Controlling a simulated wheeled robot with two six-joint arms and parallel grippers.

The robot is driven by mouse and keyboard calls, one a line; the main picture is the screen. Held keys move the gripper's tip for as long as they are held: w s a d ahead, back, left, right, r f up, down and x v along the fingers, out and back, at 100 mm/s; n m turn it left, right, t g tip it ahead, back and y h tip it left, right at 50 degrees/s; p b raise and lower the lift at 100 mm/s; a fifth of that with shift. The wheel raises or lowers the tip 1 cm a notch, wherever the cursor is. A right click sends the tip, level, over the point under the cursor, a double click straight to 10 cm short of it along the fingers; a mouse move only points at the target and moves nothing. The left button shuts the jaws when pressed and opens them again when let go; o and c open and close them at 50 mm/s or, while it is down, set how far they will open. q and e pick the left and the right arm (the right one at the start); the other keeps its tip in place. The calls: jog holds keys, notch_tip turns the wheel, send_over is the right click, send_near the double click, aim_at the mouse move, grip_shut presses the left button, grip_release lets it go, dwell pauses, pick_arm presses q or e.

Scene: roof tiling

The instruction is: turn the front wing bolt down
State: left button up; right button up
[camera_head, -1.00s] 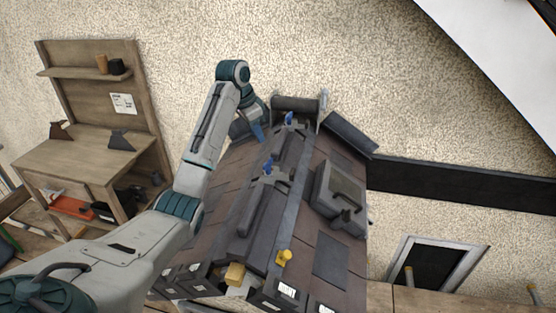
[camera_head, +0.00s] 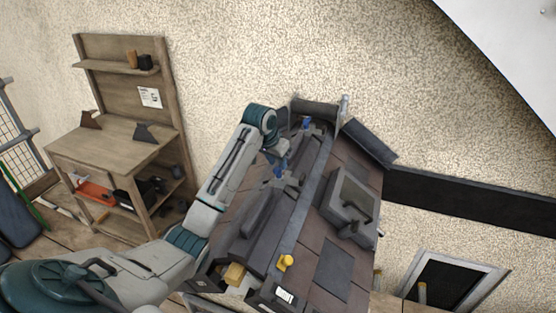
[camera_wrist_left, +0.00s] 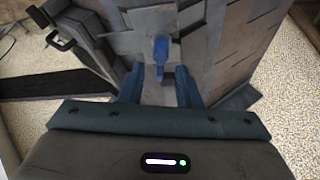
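The front wing bolt (camera_head: 278,172) is blue and stands on the ridge of the small tiled roof, the nearer of two blue bolts in the head view. In the left wrist view the blue bolt (camera_wrist_left: 161,52) stands upright just beyond my fingertips, roughly centred between them. My left gripper (camera_wrist_left: 158,86) is open and empty, a finger on each side of the bolt's line. In the head view my left gripper (camera_head: 277,155) is close to the front bolt, partly hidden by its own wrist; contact cannot be told. My right gripper is not in view.
The second blue bolt (camera_head: 306,122) is farther back on the ridge. A grey toolbox-like case (camera_head: 350,203) lies on the right slope. A yellow knob (camera_head: 285,262) and a yellow block (camera_head: 234,274) are at the near end. A wooden workbench (camera_head: 115,150) stands at the left.

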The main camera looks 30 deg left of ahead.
pick_arm(q)
jog(key=shift+x, duration=1.05)
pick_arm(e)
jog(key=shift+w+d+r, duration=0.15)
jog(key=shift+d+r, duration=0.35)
